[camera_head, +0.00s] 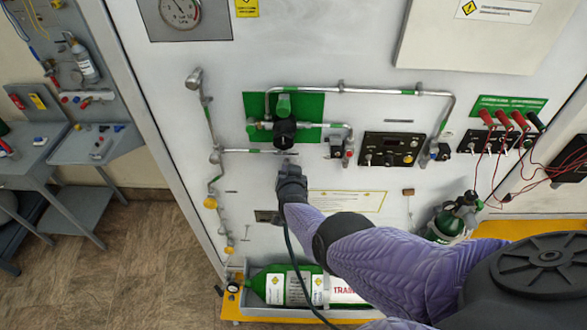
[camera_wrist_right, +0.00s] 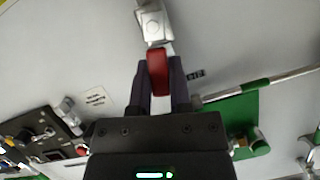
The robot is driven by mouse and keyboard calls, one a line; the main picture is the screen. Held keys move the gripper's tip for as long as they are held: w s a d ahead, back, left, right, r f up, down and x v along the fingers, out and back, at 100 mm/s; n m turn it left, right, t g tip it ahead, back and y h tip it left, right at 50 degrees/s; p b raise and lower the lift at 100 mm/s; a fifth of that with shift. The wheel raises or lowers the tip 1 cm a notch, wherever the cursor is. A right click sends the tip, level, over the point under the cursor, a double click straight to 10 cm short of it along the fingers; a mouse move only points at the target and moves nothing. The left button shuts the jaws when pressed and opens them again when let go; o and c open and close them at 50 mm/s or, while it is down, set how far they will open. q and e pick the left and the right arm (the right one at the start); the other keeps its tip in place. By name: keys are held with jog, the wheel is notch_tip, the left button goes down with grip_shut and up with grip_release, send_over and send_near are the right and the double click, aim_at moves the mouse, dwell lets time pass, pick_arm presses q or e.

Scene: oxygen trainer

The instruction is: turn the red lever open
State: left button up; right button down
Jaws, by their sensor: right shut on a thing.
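The red lever (camera_wrist_right: 157,72) hangs from a silver valve fitting (camera_wrist_right: 153,22) in the right wrist view. My right gripper (camera_wrist_right: 160,90) is shut on the lever, with one dark finger on each side of it. In the head view my right gripper (camera_head: 289,164) is up against the panel, just below the black regulator knob (camera_head: 284,132). The lever is hidden there by the gripper. My left gripper is in neither view.
A green cylinder (camera_head: 283,286) lies along the yellow ledge below. Red cables (camera_head: 495,165) hang at the right. A grey bench (camera_head: 75,150) stands at the left.

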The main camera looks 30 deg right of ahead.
jog(key=shift+w+a+n+g+h+b, duration=0.25)
jog(key=shift+a+n+g+h+b, duration=0.2)
jog(key=shift+n, duration=0.45)
jog(key=c, duration=0.6)
grip_release()
jog(key=shift+o, duration=0.2)
